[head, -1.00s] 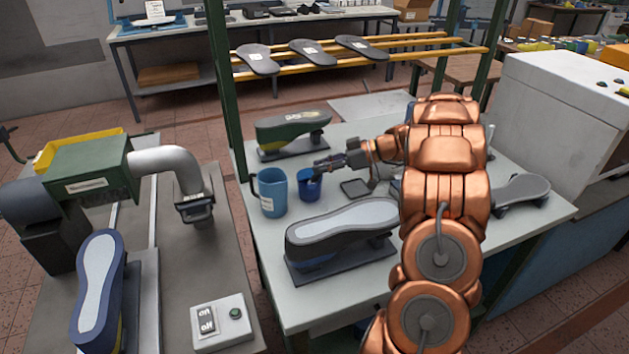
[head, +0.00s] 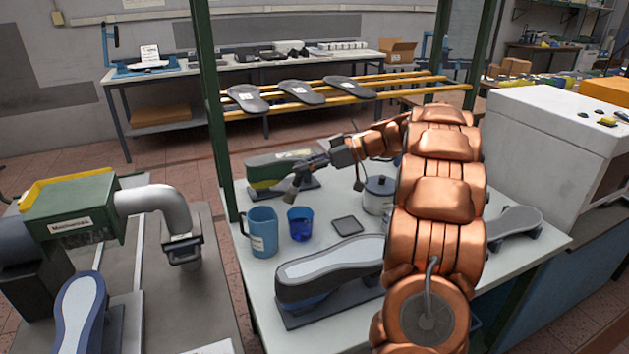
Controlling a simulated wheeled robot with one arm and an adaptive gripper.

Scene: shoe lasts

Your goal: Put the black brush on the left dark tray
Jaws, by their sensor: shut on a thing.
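My gripper (head: 301,172) is raised above the table, in front of the green shoe last. It is shut on a dark, slim thing at its tip, which I take to be the black brush (head: 292,190). Brush and fingers are both dark, so the outline between them is hard to tell. The thing hangs above the blue cup (head: 300,224), clear of its rim. A small square dark tray (head: 348,226) lies flat on the table, right of the cup, and looks empty. My arm hides the table to the right, and no second dark tray shows.
A blue jug (head: 261,232) stands left of the cup. A large shoe last (head: 330,268) lies in front of the tray. A lidded pot (head: 378,195) stands behind and right of it. The green last (head: 262,172) is behind, by a green post (head: 211,110).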

